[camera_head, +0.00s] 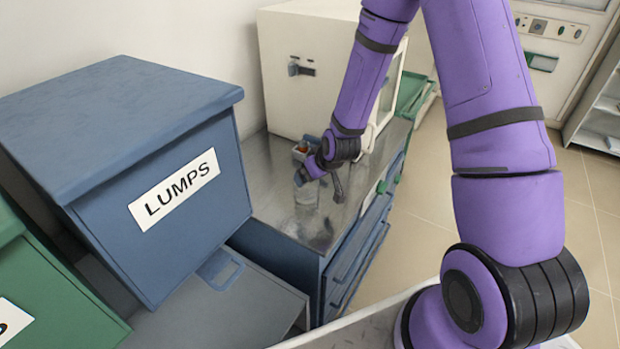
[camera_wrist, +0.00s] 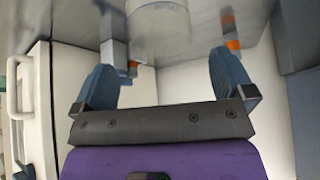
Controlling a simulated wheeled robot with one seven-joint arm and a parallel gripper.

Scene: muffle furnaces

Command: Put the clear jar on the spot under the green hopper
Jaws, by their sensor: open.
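The clear jar (camera_head: 306,193) stands on the metal-topped counter in the head view, faint against the shiny surface. In the wrist view the jar (camera_wrist: 158,28) is at the top, just beyond the gap between the fingers and cut off by the frame edge. My gripper (camera_head: 319,184) is at the jar with its fingers apart; in the wrist view my gripper (camera_wrist: 162,68) is open and empty. The green hopper (camera_head: 52,300) is only partly in the head view, at the lower left, its label cut off. The spot under it is out of view.
A blue hopper labelled LUMPS (camera_head: 105,130) stands between the green hopper and the counter (camera_head: 275,160). A white furnace (camera_head: 290,90) stands at the counter's back. A small container with orange contents (camera_head: 303,149) sits behind my gripper. Open floor (camera_head: 420,230) lies right of the counter.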

